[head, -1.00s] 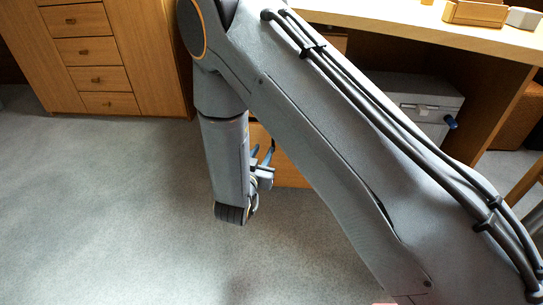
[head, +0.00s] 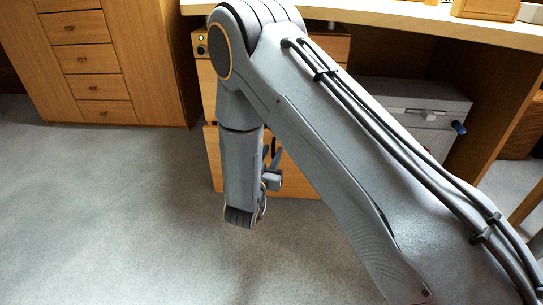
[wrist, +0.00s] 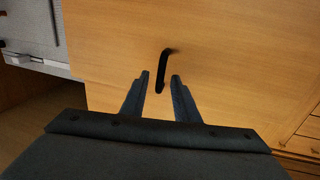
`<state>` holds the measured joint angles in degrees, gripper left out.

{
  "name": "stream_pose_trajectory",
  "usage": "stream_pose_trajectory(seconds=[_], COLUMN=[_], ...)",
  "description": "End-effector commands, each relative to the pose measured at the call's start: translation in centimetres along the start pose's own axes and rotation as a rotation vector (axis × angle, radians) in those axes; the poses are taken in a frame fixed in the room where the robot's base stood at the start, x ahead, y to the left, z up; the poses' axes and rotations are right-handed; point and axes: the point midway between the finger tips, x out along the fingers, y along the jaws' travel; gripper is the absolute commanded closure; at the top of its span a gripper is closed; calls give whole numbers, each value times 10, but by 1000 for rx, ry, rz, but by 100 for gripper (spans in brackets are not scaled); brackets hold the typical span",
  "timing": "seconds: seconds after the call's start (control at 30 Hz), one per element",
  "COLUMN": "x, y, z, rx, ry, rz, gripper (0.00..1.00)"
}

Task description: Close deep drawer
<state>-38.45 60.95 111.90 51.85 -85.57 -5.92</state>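The deep drawer's wooden front (head: 213,165) shows low under the desk in the head view, partly hidden by my arm. In the wrist view the plain drawer front (wrist: 230,50) fills most of the picture, with a dark bar handle (wrist: 163,70) near the middle. My gripper (wrist: 160,78) points at the front, its two fingers apart and the handle seen between and just beyond their tips. I cannot tell whether the fingers touch the handle. In the head view my gripper (head: 272,163) hangs in front of the drawer. How far the drawer stands out is unclear.
The desk top (head: 400,22) overhangs the drawer unit. A grey case (head: 415,105) with a blue-tipped part stands under the desk to the right. A wooden chest of small drawers (head: 85,60) stands at the back left. The grey floor (head: 110,220) at the left is clear.

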Motion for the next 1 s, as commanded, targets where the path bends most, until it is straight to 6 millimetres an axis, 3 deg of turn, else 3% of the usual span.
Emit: stream_pose_trajectory(seconds=[0.2,0.37,0.67,1.0], x=[0,0,4,38], y=[0,0,0,-7], z=[0,0,0,0], rx=[0,0,1,1], ry=[0,0,0,0], rz=[0,0,1,2], gripper=[74,100,100,100])
